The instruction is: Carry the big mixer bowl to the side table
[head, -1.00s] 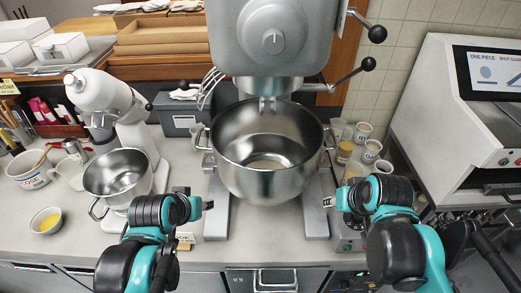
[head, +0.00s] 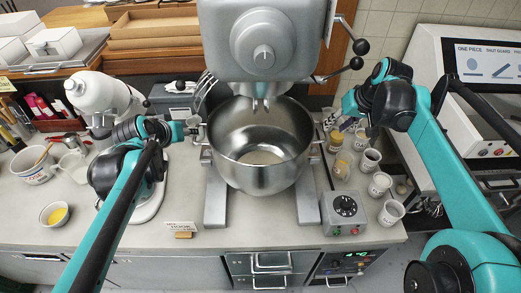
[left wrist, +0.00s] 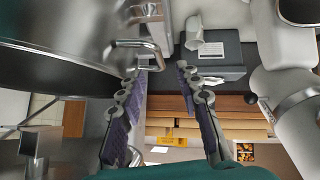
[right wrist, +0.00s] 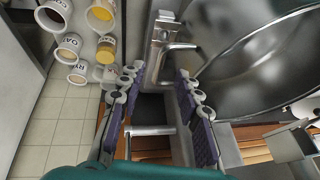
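The big mixer bowl (head: 258,172) is a shiny steel bowl under the grey mixer head (head: 262,40), between the legs of its stand. It has a handle on each side. My left gripper (head: 192,128) is open beside the left handle; in the left wrist view the handle (left wrist: 145,48) is just beyond the fingertips (left wrist: 160,75). My right gripper (head: 338,115) is open on the right; its wrist view shows the right handle (right wrist: 177,50) just beyond the fingertips (right wrist: 156,75). Neither gripper is closed on a handle. I cannot make out which surface is the side table.
Several labelled cups (head: 380,184) and a control box (head: 345,212) stand right of the bowl. A white stand mixer (head: 100,95) is at left, partly behind my arm. A small yellow-filled bowl (head: 54,215) sits front left. A large machine (head: 480,100) fills the right.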

